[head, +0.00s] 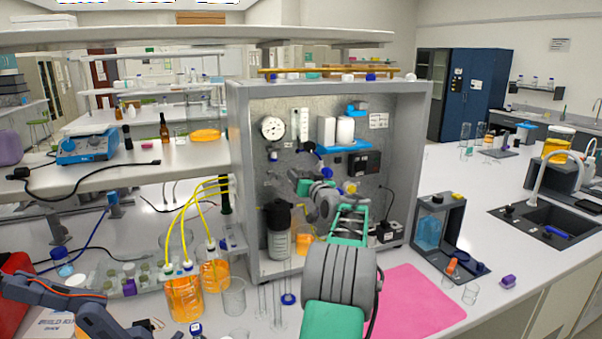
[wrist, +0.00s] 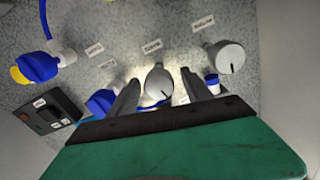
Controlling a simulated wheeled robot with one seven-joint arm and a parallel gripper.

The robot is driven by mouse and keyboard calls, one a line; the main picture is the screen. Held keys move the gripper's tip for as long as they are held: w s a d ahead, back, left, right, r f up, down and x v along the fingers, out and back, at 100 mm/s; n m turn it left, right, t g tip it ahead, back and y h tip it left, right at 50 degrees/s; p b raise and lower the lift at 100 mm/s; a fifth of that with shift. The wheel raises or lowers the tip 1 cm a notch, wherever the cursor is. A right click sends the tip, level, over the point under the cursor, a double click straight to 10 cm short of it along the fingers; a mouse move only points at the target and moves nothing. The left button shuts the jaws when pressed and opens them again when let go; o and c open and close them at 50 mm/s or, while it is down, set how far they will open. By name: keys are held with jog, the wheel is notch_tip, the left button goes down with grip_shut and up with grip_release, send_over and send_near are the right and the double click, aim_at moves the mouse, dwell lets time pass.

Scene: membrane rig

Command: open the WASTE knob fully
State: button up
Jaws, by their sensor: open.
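My gripper (wrist: 159,86) is open, its two dark fingers pointing at the speckled panel. A pale grey round knob (wrist: 156,80) with a dark mark sits between the fingers; I cannot tell whether they touch it. A small label (wrist: 152,46) is above it, but I cannot read it, so I cannot tell which knob is WASTE. A second pale knob (wrist: 229,57) stands to the right, clear of the fingers. In the head view my arm reaches into the grey rig and hides much of the panel in front of my gripper.
A blue knob (wrist: 38,66) with a tube is at the left in the wrist view, above a black switch box (wrist: 48,112). A pressure gauge (head: 272,128) is on the panel. Orange-filled bottles (head: 184,298) stand left of the rig; a pink mat (head: 415,300) lies in front.

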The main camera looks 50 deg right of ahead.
jog(key=shift+w+d+f, duration=0.1)
jog(key=shift+d+f, duration=0.05)
jog(key=shift+f, duration=0.05)
jog(key=shift+c, duration=0.5)
jog(key=shift+r, duration=0.1)
jog(key=shift+c, duration=0.7)
grip_shut()
